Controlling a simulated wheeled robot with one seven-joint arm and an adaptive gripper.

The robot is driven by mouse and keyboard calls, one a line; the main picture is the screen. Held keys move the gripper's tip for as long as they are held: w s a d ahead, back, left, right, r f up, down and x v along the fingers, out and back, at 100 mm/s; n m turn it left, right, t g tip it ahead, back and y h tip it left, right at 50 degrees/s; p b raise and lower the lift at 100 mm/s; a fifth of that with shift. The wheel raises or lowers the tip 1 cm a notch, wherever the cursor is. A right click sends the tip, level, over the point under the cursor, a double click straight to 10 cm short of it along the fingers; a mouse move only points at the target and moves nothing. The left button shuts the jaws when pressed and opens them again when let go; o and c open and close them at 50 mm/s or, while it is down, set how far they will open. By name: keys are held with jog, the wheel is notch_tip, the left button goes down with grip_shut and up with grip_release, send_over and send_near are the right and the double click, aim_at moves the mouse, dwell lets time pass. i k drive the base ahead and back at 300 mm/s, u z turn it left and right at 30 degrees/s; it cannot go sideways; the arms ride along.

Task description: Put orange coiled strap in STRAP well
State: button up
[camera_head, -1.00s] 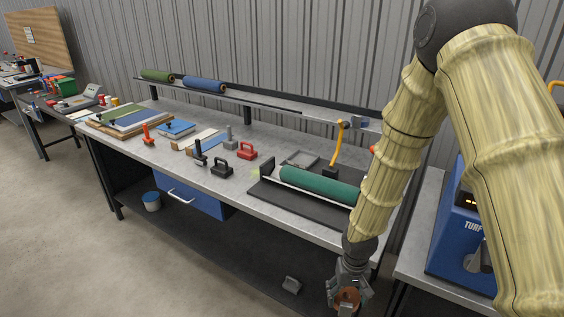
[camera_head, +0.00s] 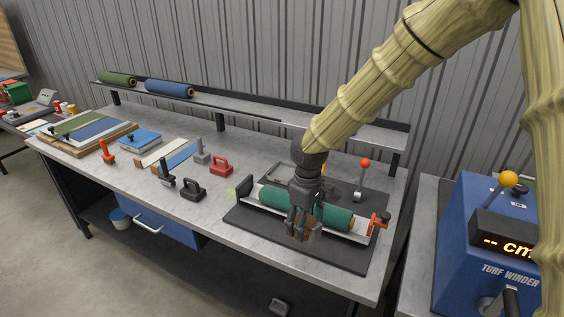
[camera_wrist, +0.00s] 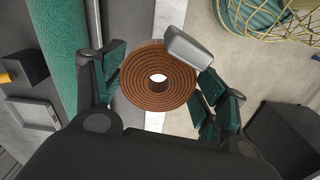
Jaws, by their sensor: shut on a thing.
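My gripper (camera_head: 302,230) is above the front of the black mat (camera_head: 262,237), before the green turf roll (camera_head: 330,214). It is shut on the orange coiled strap (camera_head: 310,231), a flat brownish-orange coil. In the wrist view the strap (camera_wrist: 134,78) sits between the green-padded fingers, its round face and centre hole towards the camera. The turf roll (camera_wrist: 55,45) runs along the left of that view. A small grey rimmed tray (camera_head: 275,172) is behind the roll; it also shows in the wrist view (camera_wrist: 35,112). I can read no STRAP label, so I cannot tell whether it is the well.
An orange-handled clamp (camera_head: 377,223) is at the roll's right end, and a red-knobbed lever (camera_head: 362,180) stands behind it. Black (camera_head: 193,190) and red (camera_head: 221,167) handled blocks stand to the left. A blue turf winder (camera_head: 485,240) is at the right.

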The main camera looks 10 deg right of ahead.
aim_at(284, 174)
jog(key=i, duration=1.35)
